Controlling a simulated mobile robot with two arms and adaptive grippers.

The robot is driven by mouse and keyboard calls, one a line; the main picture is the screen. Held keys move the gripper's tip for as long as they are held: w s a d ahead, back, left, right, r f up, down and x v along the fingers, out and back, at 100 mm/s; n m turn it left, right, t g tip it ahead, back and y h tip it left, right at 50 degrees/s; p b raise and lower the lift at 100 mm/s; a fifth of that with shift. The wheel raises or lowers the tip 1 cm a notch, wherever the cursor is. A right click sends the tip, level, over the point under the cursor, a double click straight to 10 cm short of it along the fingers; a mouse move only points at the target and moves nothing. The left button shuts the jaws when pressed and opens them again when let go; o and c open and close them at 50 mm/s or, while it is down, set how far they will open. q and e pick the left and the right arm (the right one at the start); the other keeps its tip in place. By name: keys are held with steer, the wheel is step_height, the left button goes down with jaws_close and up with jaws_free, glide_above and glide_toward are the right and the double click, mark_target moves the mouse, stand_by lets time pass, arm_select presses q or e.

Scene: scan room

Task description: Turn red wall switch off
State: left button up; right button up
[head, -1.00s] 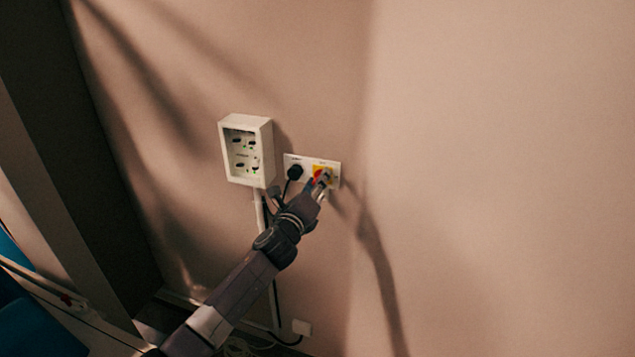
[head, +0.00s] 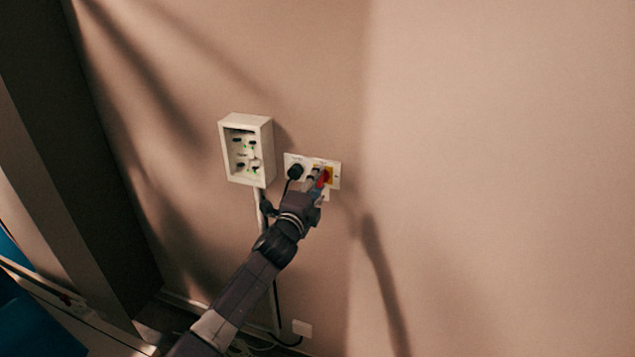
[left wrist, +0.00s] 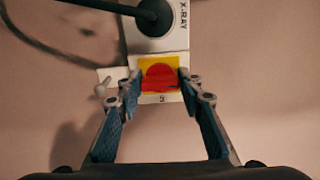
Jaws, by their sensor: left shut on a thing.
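The red wall switch (head: 323,180) is a round red knob on a yellow square, at the right part of a white wall plate (head: 336,184). In the left wrist view the red knob (left wrist: 160,78) sits between the fingertips, with its ridge running across from finger to finger. My left gripper (head: 318,179) is at the plate and shut on the knob, partly covering it in the head view. The left wrist view shows its two blue-padded fingers (left wrist: 157,90) on either side of the knob. My right gripper is not in view.
A black plug (head: 295,172) with a cable sits left of the switch on the plate, which reads "X-RAY" in the left wrist view. A white wall box (head: 262,150) hangs to the upper left. The wall to the right is clear.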

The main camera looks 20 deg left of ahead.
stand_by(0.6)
arm_select(q)
steer(key=o, duration=1.2)
steer(key=shift+c, duration=0.2)
steer(key=s, duration=1.2)
steer(key=shift+a, duration=0.2)
